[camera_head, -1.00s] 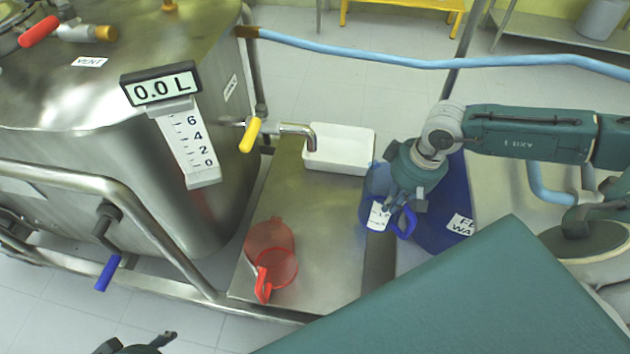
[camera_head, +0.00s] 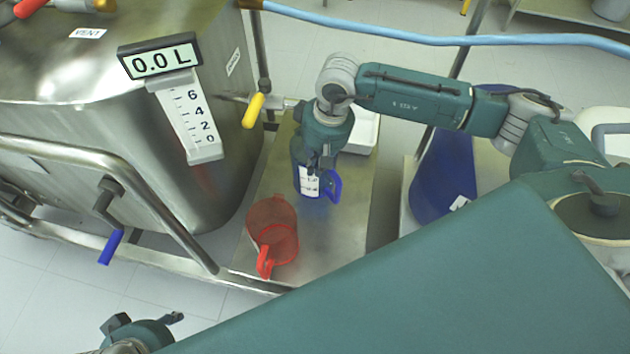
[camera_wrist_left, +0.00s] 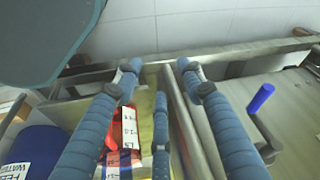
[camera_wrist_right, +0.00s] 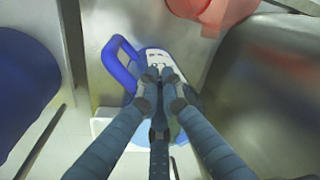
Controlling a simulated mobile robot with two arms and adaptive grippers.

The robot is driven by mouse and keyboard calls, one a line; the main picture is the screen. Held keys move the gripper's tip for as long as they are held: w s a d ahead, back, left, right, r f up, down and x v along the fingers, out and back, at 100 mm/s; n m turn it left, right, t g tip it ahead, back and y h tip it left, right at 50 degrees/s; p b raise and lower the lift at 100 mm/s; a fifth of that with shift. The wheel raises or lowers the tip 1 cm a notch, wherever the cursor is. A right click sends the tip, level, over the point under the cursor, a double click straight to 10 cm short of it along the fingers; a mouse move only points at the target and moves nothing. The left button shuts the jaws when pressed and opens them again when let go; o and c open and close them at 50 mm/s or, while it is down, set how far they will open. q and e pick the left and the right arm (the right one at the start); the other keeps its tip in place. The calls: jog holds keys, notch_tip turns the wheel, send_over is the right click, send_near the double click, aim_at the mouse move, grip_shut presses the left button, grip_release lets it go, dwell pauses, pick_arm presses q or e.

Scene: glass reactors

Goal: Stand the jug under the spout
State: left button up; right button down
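A blue see-through jug (camera_head: 306,181) with a white label and a blue handle hangs upright from my right gripper (camera_head: 314,162). The gripper is shut on its upper part; the jug also shows in the right wrist view (camera_wrist_right: 122,62). The jug is over the metal shelf, in front of the white tray; I cannot tell whether it touches the shelf. The tank's spout is mostly hidden behind my right wrist; its yellow valve handle (camera_head: 254,110) shows just left of it. My left gripper (camera_head: 145,322) is open and empty at the lower left, away from the jug.
A red see-through jug (camera_head: 272,222) stands on the metal shelf (camera_head: 345,225), in front of the blue jug. The white tray (camera_head: 362,132) is behind. The steel tank (camera_head: 90,130), with a 0.0 L display (camera_head: 160,56), bounds the left. A blue container (camera_head: 443,180) stands right.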

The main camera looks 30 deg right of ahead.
aim_at(312, 187)
pick_arm(q)
jog(key=w, duration=0.1)
jog(key=w+t+b, duration=0.1)
jog(key=w, duration=0.1)
jog(key=shift+d+f, duration=0.15)
jog(key=shift+d, duration=0.25)
pick_arm(e)
notch_tip(312, 187, down, 7)
jog(key=shift+w, duration=0.1)
jog(key=c, duration=2)
grip_release()
jog(key=shift+c, duration=0.2)
pick_arm(q)
jog(key=shift+w+d, duration=0.1)
jog(key=shift+w, duration=0.15)
pick_arm(e)
jog(key=shift+o, duration=0.5)
